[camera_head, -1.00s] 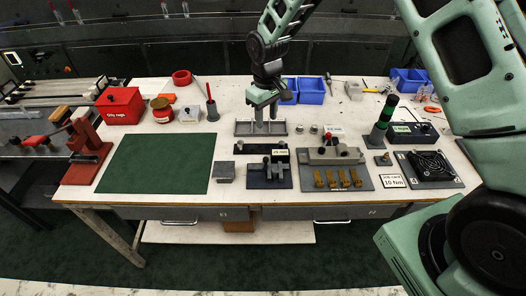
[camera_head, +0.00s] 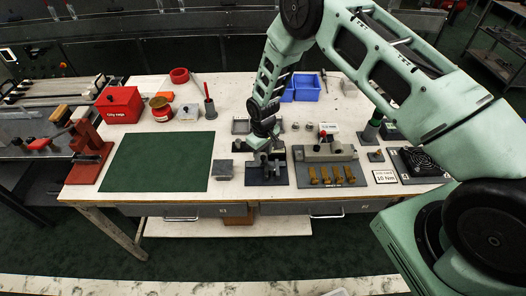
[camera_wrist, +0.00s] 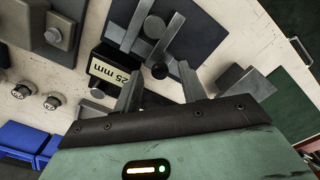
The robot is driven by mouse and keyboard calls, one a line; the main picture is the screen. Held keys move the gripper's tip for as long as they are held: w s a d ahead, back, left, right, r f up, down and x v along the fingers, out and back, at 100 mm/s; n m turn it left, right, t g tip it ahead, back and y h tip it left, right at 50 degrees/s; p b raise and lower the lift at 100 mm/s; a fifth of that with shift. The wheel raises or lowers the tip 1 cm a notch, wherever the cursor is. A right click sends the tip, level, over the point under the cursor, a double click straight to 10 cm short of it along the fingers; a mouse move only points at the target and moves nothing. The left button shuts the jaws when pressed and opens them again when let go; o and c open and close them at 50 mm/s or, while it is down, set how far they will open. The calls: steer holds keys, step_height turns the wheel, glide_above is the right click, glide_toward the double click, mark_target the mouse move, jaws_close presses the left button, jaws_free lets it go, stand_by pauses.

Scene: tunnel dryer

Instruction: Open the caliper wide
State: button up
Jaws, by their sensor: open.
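The caliper (camera_wrist: 168,38) is a grey metal tool with upright bars and round dark knobs, on a dark plate (camera_wrist: 205,38) beside a black block with a "25 mm" label (camera_wrist: 113,70). In the head view the caliper's plate (camera_head: 260,178) is at the front middle of the bench, and my arm partly covers the caliper. My gripper (camera_wrist: 161,72) is open, its two fingers apart on either side of a round knob (camera_wrist: 159,70) in the wrist view. I cannot tell whether the fingers touch it. In the head view my gripper (camera_head: 267,157) is over the plate's back part.
A small grey block (camera_head: 224,169) and a green mat (camera_head: 158,162) lie left of the plate. A fixture with several brass pieces (camera_head: 332,176) stands close on the right. Blue bins (camera_head: 306,88) stand behind. The green mat is clear.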

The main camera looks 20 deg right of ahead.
steer(key=shift+f, duration=0.25)
jaws_close()
steer(key=a+b, duration=0.1)
steer(key=w+a+b, duration=0.1)
steer(key=shift+a+f, duration=0.2)
steer(key=shift+a, duration=0.1)
steer(key=shift+a+r+b, duration=0.2)
steer(key=shift+a+b, duration=0.1)
steer(key=shift+a, duration=0.1)
jaws_free()
